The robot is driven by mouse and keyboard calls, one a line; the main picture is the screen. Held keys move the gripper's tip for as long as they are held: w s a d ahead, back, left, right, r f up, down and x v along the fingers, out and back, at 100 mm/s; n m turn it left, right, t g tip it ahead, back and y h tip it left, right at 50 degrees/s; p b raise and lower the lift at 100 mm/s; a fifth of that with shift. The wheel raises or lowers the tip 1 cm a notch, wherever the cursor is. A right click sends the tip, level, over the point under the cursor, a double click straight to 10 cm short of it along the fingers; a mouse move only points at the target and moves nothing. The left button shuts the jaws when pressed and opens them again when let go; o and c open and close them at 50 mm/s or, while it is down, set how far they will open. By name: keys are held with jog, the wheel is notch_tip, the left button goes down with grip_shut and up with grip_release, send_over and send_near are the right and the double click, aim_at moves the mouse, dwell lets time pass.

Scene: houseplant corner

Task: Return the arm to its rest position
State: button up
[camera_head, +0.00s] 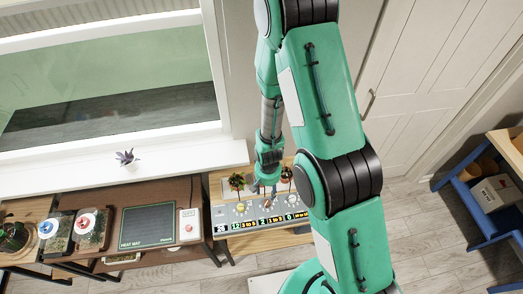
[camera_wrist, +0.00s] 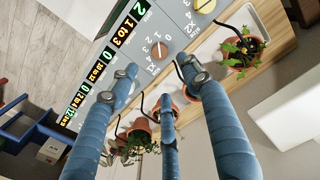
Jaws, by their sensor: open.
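My green arm rises through the middle of the head view and bends down again on the left. My gripper (camera_head: 266,186) hangs over the grey control panel (camera_head: 246,211) with its displays and knobs. In the wrist view my gripper's three blue fingers (camera_wrist: 160,82) are spread, with nothing between them. Their tips point at the panel (camera_wrist: 178,14) near an orange-brown knob (camera_wrist: 159,50). I cannot tell whether any tip touches the panel.
Potted plants stand behind the panel, one at the left (camera_head: 237,182) and one at the right (camera_head: 287,174). A heat mat (camera_head: 147,226) lies on the brown table to the left. A small purple plant (camera_head: 127,158) stands on the windowsill. A blue-framed shelf (camera_head: 465,198) stands at the right.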

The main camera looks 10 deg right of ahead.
jog(key=d+r+t+b, duration=0.35)
jog(key=r+b, duration=0.55)
jog(key=r, duration=1.5)
jog(key=s+d+r+t+b, duration=0.1)
jog(key=s+r+b, duration=0.3)
jog(key=s, duration=0.5)
jog(key=s+d+r+n+t+b, duration=0.1)
jog(key=s+d+r+b, duration=0.3)
jog(key=s+r, duration=0.4)
jog(key=shift+s+d+r+b, duration=0.15)
jog(key=shift+s+r+b, duration=0.25)
jog(key=shift+s+b, duration=0.35)
jog(key=shift+s, duration=0.1)
dwell(1.1)
